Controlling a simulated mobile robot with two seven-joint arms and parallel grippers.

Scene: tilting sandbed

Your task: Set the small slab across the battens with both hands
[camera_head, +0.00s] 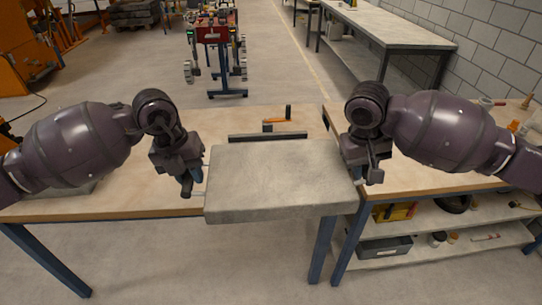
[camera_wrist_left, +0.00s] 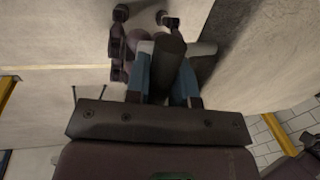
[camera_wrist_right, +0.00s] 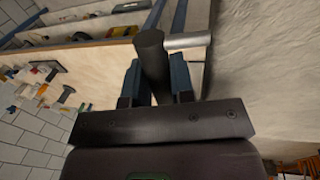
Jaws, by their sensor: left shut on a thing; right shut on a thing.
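The small grey slab (camera_head: 272,180) is level between my two grippers, over the front part of the wooden table. My left gripper (camera_head: 188,182) is shut on a dark handle (camera_wrist_left: 169,55) at the slab's left side. My right gripper (camera_head: 366,172) is shut on a matching dark handle (camera_wrist_right: 151,55) at its right side. The slab's face also fills the right of the left wrist view (camera_wrist_left: 270,50) and of the right wrist view (camera_wrist_right: 260,60). One dark batten (camera_head: 268,136) shows just behind the slab. Any other batten is hidden beneath it.
An orange-handled tool (camera_head: 276,121) lies on the table (camera_head: 120,190) behind the batten. Another bench with shelves (camera_head: 440,182) stands at the right, with small tools on it. A red trolley (camera_head: 212,35) and a long grey bench (camera_head: 385,25) stand further back.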

